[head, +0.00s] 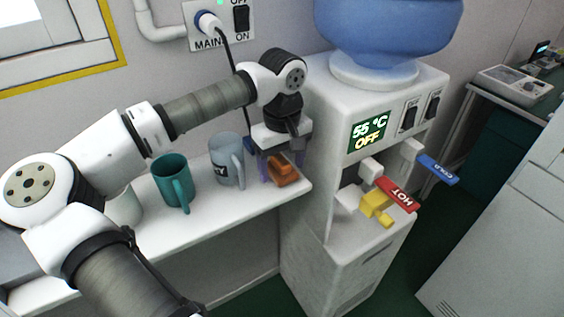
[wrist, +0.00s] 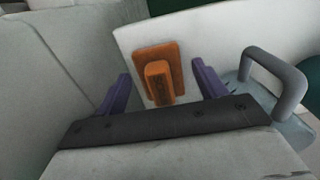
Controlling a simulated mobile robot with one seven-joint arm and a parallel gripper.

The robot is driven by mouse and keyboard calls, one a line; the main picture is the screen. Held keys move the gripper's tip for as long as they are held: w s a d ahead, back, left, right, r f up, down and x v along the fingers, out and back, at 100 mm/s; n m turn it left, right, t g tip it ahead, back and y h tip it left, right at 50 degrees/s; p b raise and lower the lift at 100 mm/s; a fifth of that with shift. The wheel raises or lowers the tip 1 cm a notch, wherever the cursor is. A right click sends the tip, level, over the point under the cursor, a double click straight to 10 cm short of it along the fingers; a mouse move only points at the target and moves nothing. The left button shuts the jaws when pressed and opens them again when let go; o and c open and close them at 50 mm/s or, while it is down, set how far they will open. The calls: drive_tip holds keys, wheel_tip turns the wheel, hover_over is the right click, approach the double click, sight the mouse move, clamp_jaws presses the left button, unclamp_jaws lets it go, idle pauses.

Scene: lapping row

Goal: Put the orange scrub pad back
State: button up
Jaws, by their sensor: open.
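The orange scrub pad (head: 283,171) lies on the right end of the white shelf (head: 247,200), close to the water dispenser. It has a flat base and a raised block-shaped grip, clear in the wrist view (wrist: 158,77). My gripper (head: 270,166) is above the shelf, pointing down at the pad. In the wrist view, its two purple fingers (wrist: 160,88) are apart, one on each side of the pad's grip, with gaps showing on both sides. Whether the fingertips are level with the grip is hard to tell.
A grey mug (head: 226,163) stands just left of my gripper, its handle close by. A teal mug (head: 172,181) and a pale cup (head: 125,207) stand farther left. The water dispenser (head: 330,185) rises at the right, with a yellow item (head: 375,206) at its taps.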

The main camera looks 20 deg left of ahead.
sight(282, 161)
wheel_tip(282, 161, up, 12)
drive_tip(key=shift+r, duration=0.2)
idle(0.4)
